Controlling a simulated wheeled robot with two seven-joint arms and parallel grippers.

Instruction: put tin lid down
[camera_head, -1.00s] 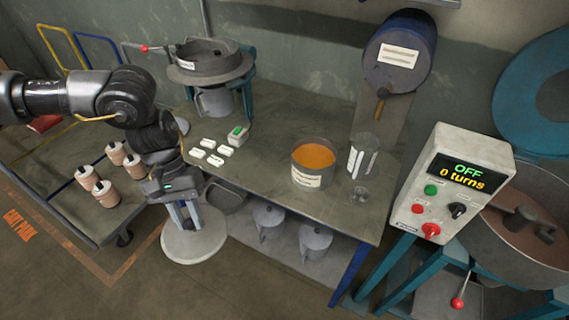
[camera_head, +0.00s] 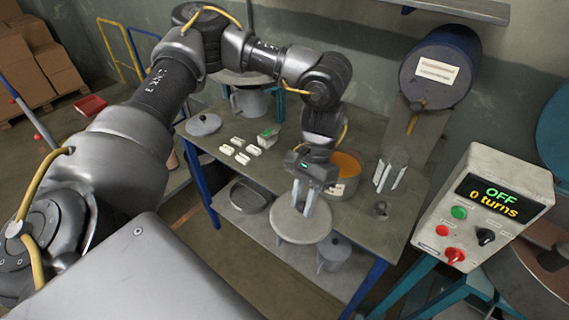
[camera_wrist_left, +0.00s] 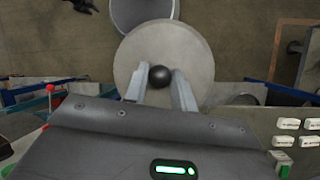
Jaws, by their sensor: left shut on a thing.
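The tin lid (camera_head: 285,222) is a flat grey disc. It hangs level in front of the bench's near edge, above the lower shelf. My left gripper (camera_head: 305,203) is shut on its knob from above. In the left wrist view the pale lid (camera_wrist_left: 190,55) lies under the fingertips, and its dark round knob (camera_wrist_left: 159,76) sits between the fingers. The open tin (camera_head: 338,189) with orange contents stands on the bench just behind the gripper, partly hidden by my arm. My right gripper is not in view.
The bench (camera_head: 225,175) carries several white labelled blocks (camera_head: 241,158), another grey lid (camera_head: 204,124) at the left, and a clear glass container (camera_head: 391,170). A control box (camera_head: 485,210) reading OFF stands at the right. Grey cans (camera_head: 333,252) stand below.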

